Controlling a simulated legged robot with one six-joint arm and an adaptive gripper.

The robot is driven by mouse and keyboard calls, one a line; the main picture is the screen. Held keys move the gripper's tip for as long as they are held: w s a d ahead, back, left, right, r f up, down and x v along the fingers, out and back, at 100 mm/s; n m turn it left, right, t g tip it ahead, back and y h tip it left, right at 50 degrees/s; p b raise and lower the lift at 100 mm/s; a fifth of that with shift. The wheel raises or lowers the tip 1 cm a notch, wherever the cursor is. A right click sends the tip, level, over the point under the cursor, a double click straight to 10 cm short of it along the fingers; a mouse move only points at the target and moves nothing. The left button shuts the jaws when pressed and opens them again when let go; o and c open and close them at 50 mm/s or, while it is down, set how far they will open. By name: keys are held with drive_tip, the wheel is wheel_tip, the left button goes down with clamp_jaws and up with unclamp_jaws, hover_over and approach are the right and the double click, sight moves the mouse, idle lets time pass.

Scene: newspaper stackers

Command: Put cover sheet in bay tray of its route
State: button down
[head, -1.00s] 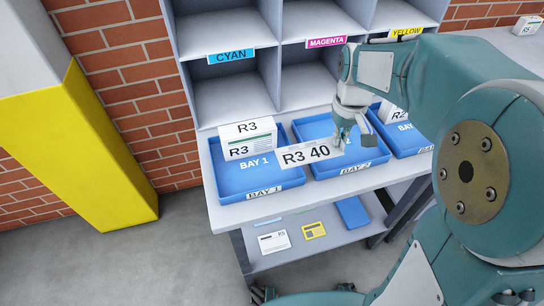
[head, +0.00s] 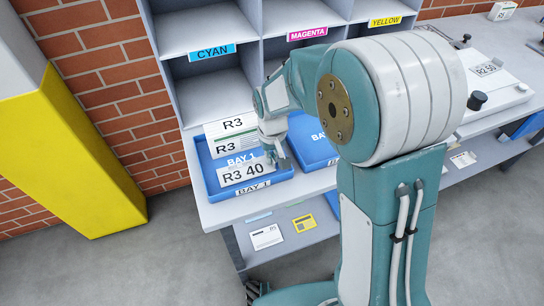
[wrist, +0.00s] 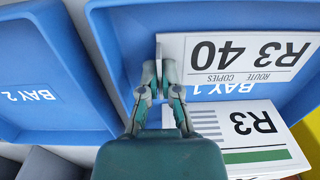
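The cover sheet, a white card marked "R3 40" (head: 236,176), is over the blue BAY 1 tray (head: 205,187); I cannot tell whether it touches the tray floor. My gripper (head: 281,163) is above the tray's right part. In the wrist view my gripper (wrist: 159,78) is shut on the edge of the cover sheet (wrist: 235,58). An R3 newspaper bundle (head: 231,144) stands at the back of the BAY 1 tray, and shows in the wrist view (wrist: 245,135). The BAY 2 tray (head: 304,163) is to the right, partly hidden by my arm.
Cubbies labelled CYAN (head: 212,52), MAGENTA (head: 307,34) and YELLOW (head: 384,22) rise behind the trays. A lower shelf (head: 255,258) holds loose cards. A yellow pillar (head: 75,150) stands at the left. A white device with an "R2 50" card (head: 487,68) sits at the right.

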drive_tip(key=shift+a+f, duration=0.15)
drive_tip(key=c, duration=0.8)
unclamp_jaws()
